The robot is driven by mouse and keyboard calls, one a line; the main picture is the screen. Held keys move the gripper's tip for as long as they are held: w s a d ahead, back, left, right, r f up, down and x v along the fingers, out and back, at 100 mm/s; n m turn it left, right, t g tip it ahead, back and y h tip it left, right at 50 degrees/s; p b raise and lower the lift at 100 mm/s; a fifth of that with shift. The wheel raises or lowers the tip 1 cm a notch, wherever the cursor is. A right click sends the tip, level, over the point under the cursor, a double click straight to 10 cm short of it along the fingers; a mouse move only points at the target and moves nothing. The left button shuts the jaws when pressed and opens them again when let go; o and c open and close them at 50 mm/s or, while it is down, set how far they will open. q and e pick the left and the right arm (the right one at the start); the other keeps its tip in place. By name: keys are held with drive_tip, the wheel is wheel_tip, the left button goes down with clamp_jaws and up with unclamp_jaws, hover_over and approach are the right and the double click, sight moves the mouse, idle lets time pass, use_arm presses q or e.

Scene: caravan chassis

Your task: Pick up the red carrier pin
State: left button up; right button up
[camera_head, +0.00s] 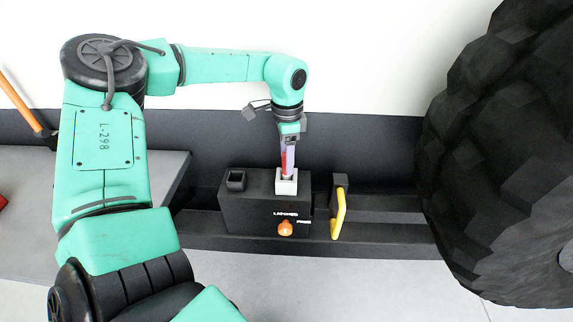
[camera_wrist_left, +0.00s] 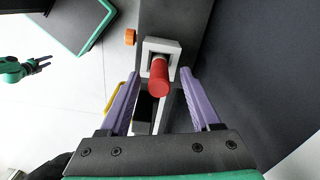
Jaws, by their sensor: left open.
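The red carrier pin (camera_wrist_left: 159,78) stands in a pale square socket (camera_wrist_left: 175,45) in the left wrist view. The same pale socket (camera_head: 286,186) sits on top of a dark block in the head view. My left gripper (camera_head: 288,160) points down just above this socket. In the left wrist view its purple fingers (camera_wrist_left: 160,88) are open, one on each side of the red pin, with a gap visible on both sides. In the head view the fingers mostly hide the pin. My right gripper (camera_wrist_left: 40,66) shows small at the left of the wrist view.
The dark block (camera_head: 255,213) carries an empty dark socket (camera_head: 236,179) and an orange knob (camera_head: 285,229). A yellow handle (camera_head: 338,215) stands to its right. A large black tyre (camera_head: 500,160) fills the right side. A grey bench (camera_head: 30,200) lies at left.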

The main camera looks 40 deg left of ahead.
use_arm(q)
clamp_jaws()
idle(1.4)
